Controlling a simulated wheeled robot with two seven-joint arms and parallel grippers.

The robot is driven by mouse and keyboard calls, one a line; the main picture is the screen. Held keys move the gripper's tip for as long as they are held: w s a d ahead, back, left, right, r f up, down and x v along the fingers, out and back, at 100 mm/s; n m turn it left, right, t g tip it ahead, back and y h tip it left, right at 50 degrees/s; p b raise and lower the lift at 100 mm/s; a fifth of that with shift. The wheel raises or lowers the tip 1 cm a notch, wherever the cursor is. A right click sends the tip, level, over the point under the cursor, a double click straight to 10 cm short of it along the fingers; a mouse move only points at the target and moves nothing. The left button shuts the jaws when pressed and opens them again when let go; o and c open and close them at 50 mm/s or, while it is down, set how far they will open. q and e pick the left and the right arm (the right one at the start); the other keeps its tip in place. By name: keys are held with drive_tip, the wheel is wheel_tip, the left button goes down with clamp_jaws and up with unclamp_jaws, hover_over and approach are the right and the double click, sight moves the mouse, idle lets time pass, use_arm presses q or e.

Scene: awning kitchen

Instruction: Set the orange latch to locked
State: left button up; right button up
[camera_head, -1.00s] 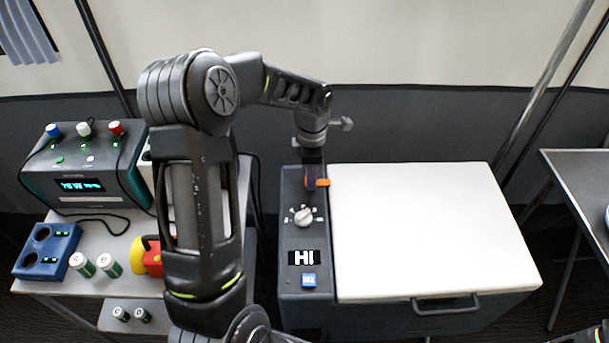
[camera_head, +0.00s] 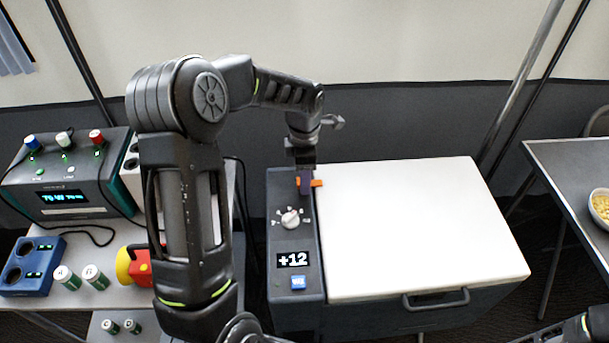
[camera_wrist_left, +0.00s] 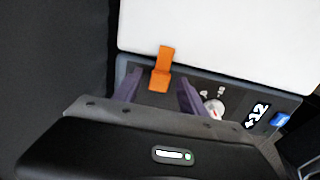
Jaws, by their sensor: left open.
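The orange latch (camera_head: 316,183) sits at the back left of the white-lidded box, at the seam between the dark control panel (camera_head: 289,238) and the white lid (camera_head: 420,220). In the left wrist view the latch (camera_wrist_left: 161,70) reaches from the panel over the lid's edge. My left gripper (camera_head: 305,184) points down over the back of the panel, at the latch. In the wrist view its two purple fingers (camera_wrist_left: 160,92) are open, one on each side of the latch's panel end; contact cannot be told. Only a bit of my right arm shows at the lower right edge.
A dial (camera_head: 290,219), a display reading +12 (camera_head: 293,260) and a blue button (camera_head: 298,283) are on the panel. A lid handle (camera_head: 436,299) is at the front. Left stands a table with a teal device (camera_head: 70,185), a blue battery dock (camera_head: 32,266) and batteries.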

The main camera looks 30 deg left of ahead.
use_arm(q)
wheel_tip(320, 180, up, 8)
drive_tip(key=shift+f, duration=0.2)
drive_tip(key=shift+r, duration=0.1)
idle(0.5)
